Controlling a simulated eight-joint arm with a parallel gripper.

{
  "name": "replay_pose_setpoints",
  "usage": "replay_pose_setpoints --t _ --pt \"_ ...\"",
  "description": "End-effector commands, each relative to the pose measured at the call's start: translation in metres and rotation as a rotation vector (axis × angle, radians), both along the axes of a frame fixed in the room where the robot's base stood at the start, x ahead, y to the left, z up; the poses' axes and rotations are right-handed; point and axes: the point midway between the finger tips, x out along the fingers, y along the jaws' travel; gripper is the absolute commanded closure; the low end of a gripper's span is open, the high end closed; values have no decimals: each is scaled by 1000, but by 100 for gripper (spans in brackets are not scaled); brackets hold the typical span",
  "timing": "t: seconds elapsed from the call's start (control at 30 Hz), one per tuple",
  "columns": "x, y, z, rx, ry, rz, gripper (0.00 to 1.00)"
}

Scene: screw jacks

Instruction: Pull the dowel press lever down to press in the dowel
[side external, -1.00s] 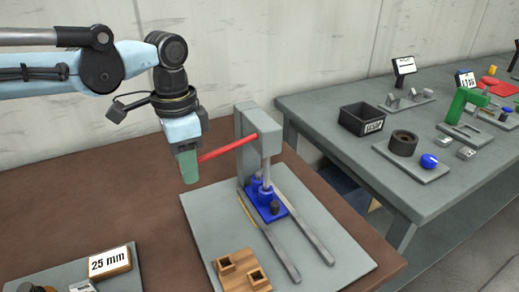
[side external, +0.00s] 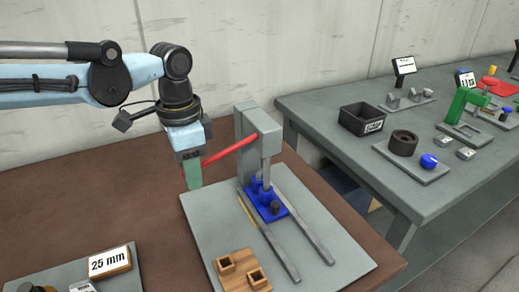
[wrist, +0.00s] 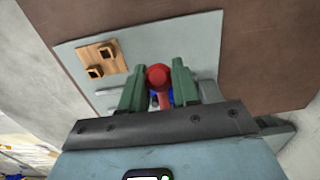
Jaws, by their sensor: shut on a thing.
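The dowel press (side external: 244,150) is a grey column and head on a grey base plate (side external: 318,238). Its red lever (side external: 232,151) sticks out to the left of the head and slopes down toward its outer end. My gripper (side external: 194,181), with green fingers, is shut on the lever's outer end. In the wrist view the lever's red round knob (wrist: 158,76) sits between the two fingers. The press ram (side external: 266,172) is above a blue fixture (side external: 264,203) on the rails. I cannot make out the dowel itself.
A wooden block with two square sockets (side external: 243,268) lies at the plate's front left. A "25 mm" sign (side external: 109,261) stands at lower left. A grey side table (side external: 310,107) at the right carries a black bin (side external: 362,119) and other fixtures.

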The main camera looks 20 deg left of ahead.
Motion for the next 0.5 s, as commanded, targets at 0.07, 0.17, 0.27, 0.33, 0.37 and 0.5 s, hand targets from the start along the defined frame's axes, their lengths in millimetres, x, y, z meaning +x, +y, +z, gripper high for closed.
replay_pose_setpoints --t 0.07,0.17,0.27,0.33,0.37,0.5 --pt "1 -1 -2 -2 -4 -1 100" --pt "2 -2 -5 -2 -4 -1 100" --pt "4 -4 -10 -3 -4 -1 100" --pt "5 -5 -13 -3 -4 -1 100" --pt "5 -5 -13 -3 -4 -1 100" --pt "5 -5 -14 -4 -5 -1 100"
